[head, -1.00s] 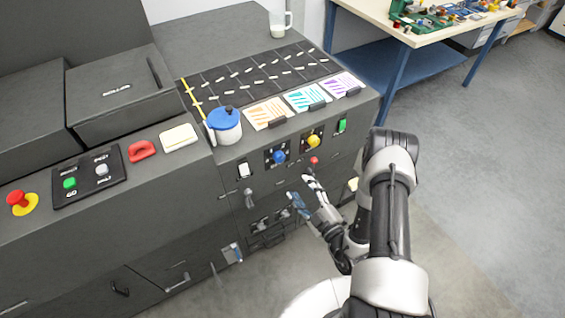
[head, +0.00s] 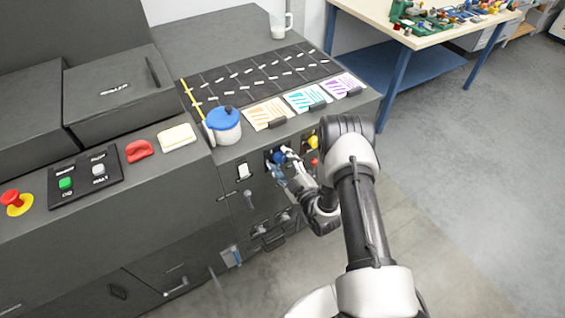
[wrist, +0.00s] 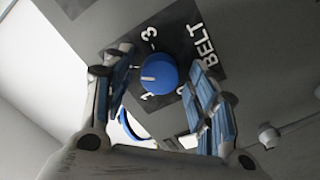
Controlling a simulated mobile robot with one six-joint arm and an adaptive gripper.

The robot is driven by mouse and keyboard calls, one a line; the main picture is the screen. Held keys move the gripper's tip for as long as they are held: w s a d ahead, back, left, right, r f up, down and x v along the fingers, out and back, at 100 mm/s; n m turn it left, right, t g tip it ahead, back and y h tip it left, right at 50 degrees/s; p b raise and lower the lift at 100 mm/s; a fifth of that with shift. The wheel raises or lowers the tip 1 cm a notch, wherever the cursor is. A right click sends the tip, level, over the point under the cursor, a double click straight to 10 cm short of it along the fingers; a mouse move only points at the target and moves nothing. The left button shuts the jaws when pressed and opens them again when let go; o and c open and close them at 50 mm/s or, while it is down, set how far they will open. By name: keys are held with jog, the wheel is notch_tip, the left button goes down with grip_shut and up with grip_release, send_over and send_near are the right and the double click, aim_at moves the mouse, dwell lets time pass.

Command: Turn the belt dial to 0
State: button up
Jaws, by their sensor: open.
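The belt dial is a round blue knob (wrist: 158,74) on a dark plate (wrist: 185,22) lettered BELT, with white numbers around it. A 3 is readable; the other marks are partly hidden. A white pointer line on the knob points left in the wrist view. In the head view the blue knob (head: 279,157) is on the front of the dark machine, partly covered by my fingers. My gripper (wrist: 165,92) is open, with one blue-padded finger on each side of the knob. I cannot tell whether either finger touches it.
A yellow knob (head: 312,142) and a red button (head: 315,162) are close to the right of my gripper. A white switch (head: 244,170) is to the left. A blue-lidded pot (head: 224,126) stands on the ledge above. Open floor lies to the right.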

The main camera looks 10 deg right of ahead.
jog(key=shift+c, duration=0.2)
jog(key=c, duration=1)
jog(key=shift+c, duration=0.2)
